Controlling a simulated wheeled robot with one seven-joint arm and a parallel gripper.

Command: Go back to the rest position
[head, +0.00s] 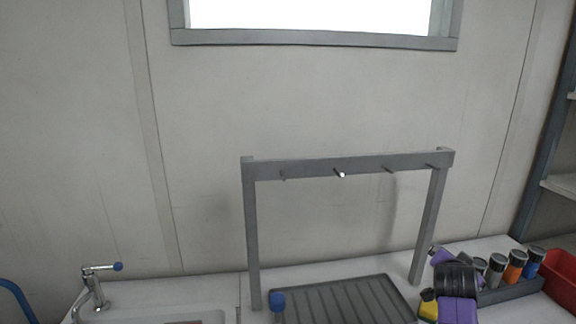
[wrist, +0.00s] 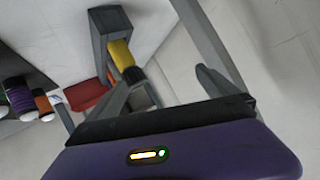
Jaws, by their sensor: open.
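In the wrist view my gripper (wrist: 168,74) shows its purple housing with a small lit display and a black band. Its two dark grey fingers stand apart with nothing between them. A yellow cylinder with a dark end (wrist: 121,53) shows beyond the left finger; its distance from the finger is unclear. In the head view I cannot clearly make out my gripper; purple and black shapes (head: 457,309) crowd the lower right. The grey rack (head: 350,164) stands upright on the counter, with several short pegs on its bar.
A ridged grey tray (head: 345,302) lies under the rack, with a blue knob (head: 278,301) at its left. A tap (head: 95,288) stands at the sink on the left. Several bottles, including an orange one (head: 515,267), and a red bin (head: 561,273) are at right.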

